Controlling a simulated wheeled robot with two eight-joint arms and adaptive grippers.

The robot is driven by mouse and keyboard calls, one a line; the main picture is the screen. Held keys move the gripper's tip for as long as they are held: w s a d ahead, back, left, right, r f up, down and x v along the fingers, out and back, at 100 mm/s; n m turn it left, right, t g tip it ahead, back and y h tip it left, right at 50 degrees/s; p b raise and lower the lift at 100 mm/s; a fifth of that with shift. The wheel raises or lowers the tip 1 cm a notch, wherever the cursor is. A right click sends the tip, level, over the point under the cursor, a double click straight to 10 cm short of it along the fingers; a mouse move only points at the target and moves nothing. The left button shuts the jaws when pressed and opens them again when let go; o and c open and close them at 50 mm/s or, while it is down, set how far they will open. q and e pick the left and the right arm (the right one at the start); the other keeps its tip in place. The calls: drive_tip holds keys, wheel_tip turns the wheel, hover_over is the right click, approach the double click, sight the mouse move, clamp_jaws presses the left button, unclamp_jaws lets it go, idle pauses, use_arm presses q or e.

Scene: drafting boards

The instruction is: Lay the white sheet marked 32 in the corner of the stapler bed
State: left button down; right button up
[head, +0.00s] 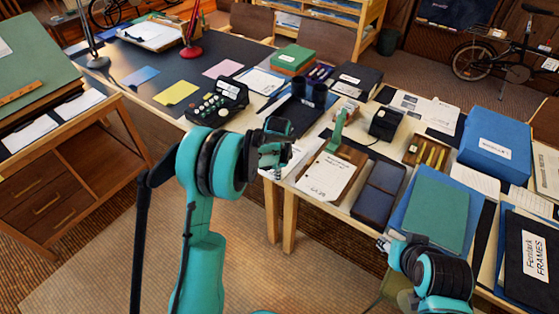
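A green stapler arm (338,126) stands at the back of a brown wooden bed (348,159) on the right-hand table. A white sheet (326,176) with handwriting lies on that bed; its marking is too small to read surely. My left gripper (277,158) is left of the bed, near the table's front edge. Something white shows beside its fingers, and I cannot tell whether it is held paper. My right gripper (386,244) is low at the right, in front of the blue and green folders; its fingers are mostly hidden. I cannot make out a sheet marked 32.
A dark blue case (379,188) lies right of the bed. A green folder (437,212) and a blue box (496,146) lie farther right. Black cups (309,93) and a black keypad device (217,102) stand behind my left gripper. Floor is free between the desks.

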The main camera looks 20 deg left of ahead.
use_arm(q)
drive_tip(key=shift+r+p, duration=2.1)
drive_tip(key=shift+r, duration=1.45)
